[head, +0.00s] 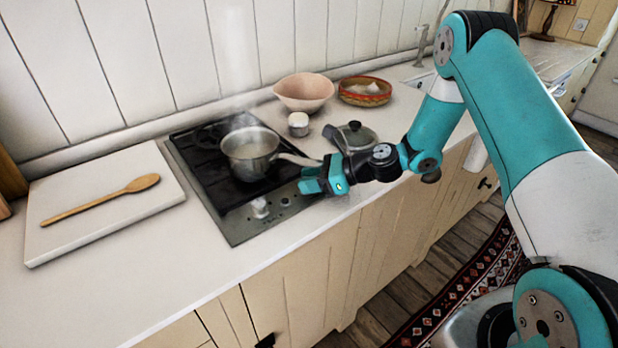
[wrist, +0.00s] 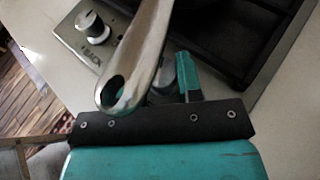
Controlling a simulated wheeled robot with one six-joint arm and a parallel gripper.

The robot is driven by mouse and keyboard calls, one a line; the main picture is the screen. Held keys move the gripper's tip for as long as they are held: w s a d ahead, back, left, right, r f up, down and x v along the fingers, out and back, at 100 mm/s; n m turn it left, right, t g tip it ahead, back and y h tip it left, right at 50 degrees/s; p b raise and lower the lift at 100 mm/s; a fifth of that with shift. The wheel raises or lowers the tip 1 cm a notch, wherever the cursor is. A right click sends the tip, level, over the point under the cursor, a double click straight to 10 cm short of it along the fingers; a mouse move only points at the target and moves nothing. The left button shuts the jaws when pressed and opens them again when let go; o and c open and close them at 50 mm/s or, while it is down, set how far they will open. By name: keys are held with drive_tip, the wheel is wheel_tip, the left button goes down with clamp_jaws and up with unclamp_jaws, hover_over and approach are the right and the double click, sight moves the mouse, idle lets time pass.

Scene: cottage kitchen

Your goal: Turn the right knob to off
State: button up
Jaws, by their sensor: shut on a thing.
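The hob (head: 232,225) has a steel front panel with knobs. My gripper (head: 313,186) is at the panel's right end, low over the counter. In the wrist view, one teal finger (wrist: 187,76) shows beside a grey round piece, the right knob (wrist: 163,77), which is mostly hidden. The knob's pointer and exact angle cannot be seen. Another knob (head: 260,207) stands further left on the panel and also shows in the wrist view (wrist: 91,24), with dark lettering beside it.
A steaming steel saucepan (head: 249,146) sits on the hob; its handle (wrist: 143,50) passes close above my gripper. A white board (head: 95,222) with a wooden spoon (head: 105,198) lies left.

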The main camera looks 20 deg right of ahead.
drive_tip(key=shift+s+a+m+t+h+p, duration=0.1)
drive_tip(key=shift+m+t+h+p, duration=0.4)
drive_tip(key=shift+m+t+h, duration=0.55)
drive_tip(key=shift+s+a+m+t+h+p, duration=0.1)
drive_tip(key=shift+m+t+h+p, duration=0.4)
drive_tip(key=shift+m+t+h, duration=0.55)
drive_tip(key=shift+m+t, duration=0.3)
drive_tip(key=shift+m, duration=0.2)
drive_tip(key=o, duration=0.9)
